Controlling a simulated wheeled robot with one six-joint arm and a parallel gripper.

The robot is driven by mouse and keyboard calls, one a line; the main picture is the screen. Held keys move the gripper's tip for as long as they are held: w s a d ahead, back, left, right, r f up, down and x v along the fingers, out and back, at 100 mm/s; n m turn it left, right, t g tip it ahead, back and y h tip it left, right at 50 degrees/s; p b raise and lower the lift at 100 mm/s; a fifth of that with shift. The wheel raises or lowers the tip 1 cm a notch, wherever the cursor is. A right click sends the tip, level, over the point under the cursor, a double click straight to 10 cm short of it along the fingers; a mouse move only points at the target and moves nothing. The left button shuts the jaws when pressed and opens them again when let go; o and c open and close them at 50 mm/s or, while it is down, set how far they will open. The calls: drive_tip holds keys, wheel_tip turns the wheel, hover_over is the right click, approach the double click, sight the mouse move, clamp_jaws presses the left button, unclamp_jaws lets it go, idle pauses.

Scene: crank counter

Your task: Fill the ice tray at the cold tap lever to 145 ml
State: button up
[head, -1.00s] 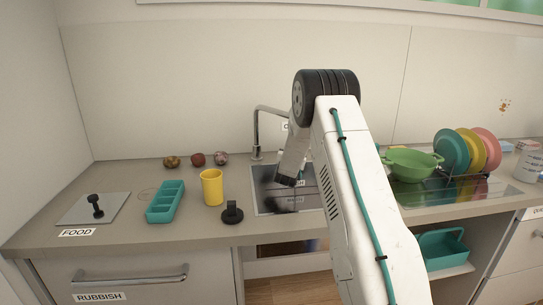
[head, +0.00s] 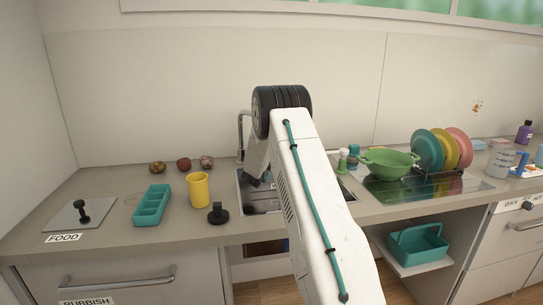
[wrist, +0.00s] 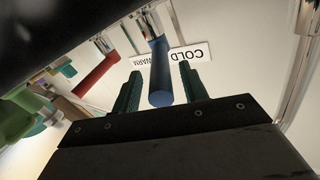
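The ice tray (head: 152,205) is a teal tray with several compartments, standing on the counter left of the sink in the head view. I cannot make out water in it. The cold tap lever (wrist: 160,75) is a blue rod beside a COLD label in the wrist view; my arm hides it in the head view. My gripper (wrist: 160,88) is open, one green ridged finger on each side of the blue lever, with a visible gap on both sides. The tap spout (head: 241,135) stands behind the sink, partly hidden by my arm.
A red lever (wrist: 97,74) is beside the blue one. A yellow cup (head: 198,190) and a black knob (head: 218,213) stand between tray and sink (head: 245,200). A green colander (head: 388,164) and plate rack (head: 440,172) are to the right.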

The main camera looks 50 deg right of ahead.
drive_tip(key=v, duration=0.7)
drive_tip(key=shift+a, duration=0.35)
drive_tip(key=shift+s, duration=0.1)
idle(0.4)
